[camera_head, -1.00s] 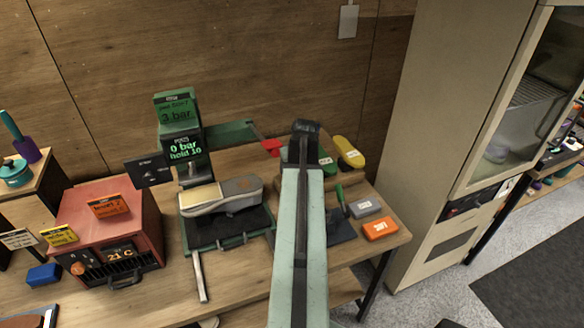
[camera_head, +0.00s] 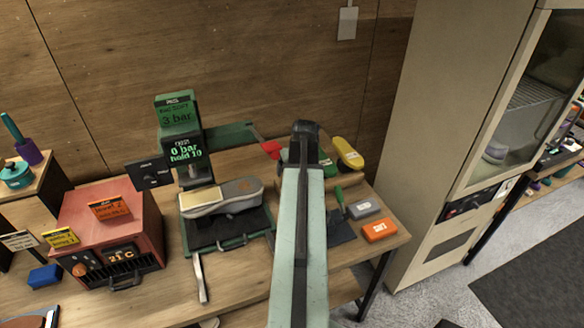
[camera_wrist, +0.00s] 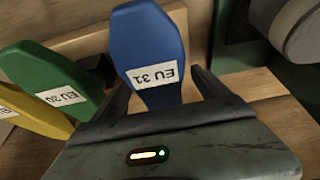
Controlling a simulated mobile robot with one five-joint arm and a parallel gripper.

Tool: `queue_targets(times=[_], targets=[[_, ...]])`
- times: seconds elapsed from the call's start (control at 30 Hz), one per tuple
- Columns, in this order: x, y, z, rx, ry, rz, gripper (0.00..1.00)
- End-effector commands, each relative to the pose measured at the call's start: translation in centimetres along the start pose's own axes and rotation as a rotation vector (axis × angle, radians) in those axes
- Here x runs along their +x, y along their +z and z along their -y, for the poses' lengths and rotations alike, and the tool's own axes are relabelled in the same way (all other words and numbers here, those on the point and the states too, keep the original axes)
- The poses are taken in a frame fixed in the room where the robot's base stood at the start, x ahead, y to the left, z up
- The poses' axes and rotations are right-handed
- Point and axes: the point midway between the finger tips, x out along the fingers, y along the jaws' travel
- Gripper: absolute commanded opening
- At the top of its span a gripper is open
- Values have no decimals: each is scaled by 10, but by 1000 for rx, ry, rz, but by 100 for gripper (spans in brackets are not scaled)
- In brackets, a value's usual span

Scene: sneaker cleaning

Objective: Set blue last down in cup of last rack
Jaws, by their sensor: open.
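The blue last (camera_wrist: 150,45), labelled EU 31, stands between the two fingers of my gripper (camera_wrist: 160,88) in the wrist view. The fingers are open, one on each side of it, and I cannot tell whether either touches it. The green last (camera_wrist: 50,78), labelled EU 30, and the yellow last (camera_wrist: 25,118) stand to its left. In the head view the yellow last (camera_head: 347,153) and green last (camera_head: 328,166) show right of my arm, which hides the blue last. The rack's cup and the blue last's lower end are hidden.
A sneaker (camera_head: 235,193) lies at the green press (camera_head: 180,130), left of my arm. A red heater box (camera_head: 108,225) stands farther left. An orange block (camera_head: 380,230) and a grey block (camera_head: 365,208) lie to the right. A tall cabinet (camera_head: 425,150) stands beyond the bench.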

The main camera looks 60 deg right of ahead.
Motion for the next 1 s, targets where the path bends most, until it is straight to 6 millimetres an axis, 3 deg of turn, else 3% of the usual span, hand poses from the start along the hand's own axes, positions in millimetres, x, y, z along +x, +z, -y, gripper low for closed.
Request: queue_targets(times=[0.03, 0.1, 0.3, 1.0], targets=[[-18, -2, 1, 0, 0, 0, 85], [-32, -3, 1, 0, 0, 0, 85], [-61, -2, 1, -1, 0, 0, 85], [-59, 0, 0, 0, 0, 0, 85]])
